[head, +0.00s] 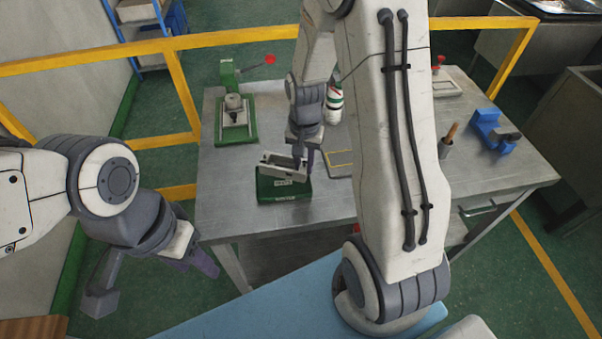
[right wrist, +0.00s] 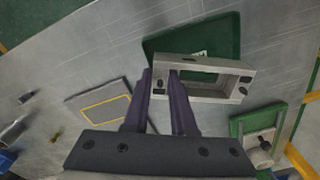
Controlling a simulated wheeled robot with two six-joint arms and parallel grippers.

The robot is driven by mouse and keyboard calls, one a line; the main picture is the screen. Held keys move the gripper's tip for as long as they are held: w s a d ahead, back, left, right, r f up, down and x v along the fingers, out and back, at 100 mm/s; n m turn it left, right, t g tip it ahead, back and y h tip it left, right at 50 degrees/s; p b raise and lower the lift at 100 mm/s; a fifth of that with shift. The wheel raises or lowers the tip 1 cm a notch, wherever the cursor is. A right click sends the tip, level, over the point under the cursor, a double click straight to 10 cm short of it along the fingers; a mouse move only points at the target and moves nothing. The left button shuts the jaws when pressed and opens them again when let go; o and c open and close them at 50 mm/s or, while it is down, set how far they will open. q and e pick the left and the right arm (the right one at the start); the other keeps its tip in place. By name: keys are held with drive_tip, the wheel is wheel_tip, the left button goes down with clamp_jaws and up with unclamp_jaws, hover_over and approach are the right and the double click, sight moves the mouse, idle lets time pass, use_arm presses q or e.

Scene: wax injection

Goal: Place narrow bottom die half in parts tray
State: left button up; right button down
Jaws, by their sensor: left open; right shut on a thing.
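The narrow bottom die half, a grey metal rectangular frame (head: 270,158), is at the green parts tray (head: 284,196) on the table. In the right wrist view, the die half (right wrist: 215,92) overlaps the tray (right wrist: 228,30), and green shows through its opening. I cannot tell whether it touches the tray floor or hangs just above. My right gripper (head: 304,162) is shut on one end of the die half; its purple fingers (right wrist: 160,82) also show in the right wrist view. My left gripper (head: 196,257) is open and empty, away from the table at lower left.
A green-based fixture (head: 236,133) with a red-knobbed lever stands at the back left. A flat grey plate with a yellow outline (head: 341,163) lies right of the tray. A bottle (head: 334,105), a blue vise (head: 490,130) and a tool cup (head: 445,148) stand farther off. Yellow rails run behind.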

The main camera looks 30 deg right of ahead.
sight(301, 177)
drive_tip(key=shift+a+f, duration=0.4)
drive_tip(key=shift+f, duration=1.8)
drive_tip(key=shift+f, duration=0.2)
drive_tip(key=c, duration=0.7)
unclamp_jaws()
drive_tip(key=shift+c, duration=0.2)
drive_tip(key=shift+r, duration=0.15)
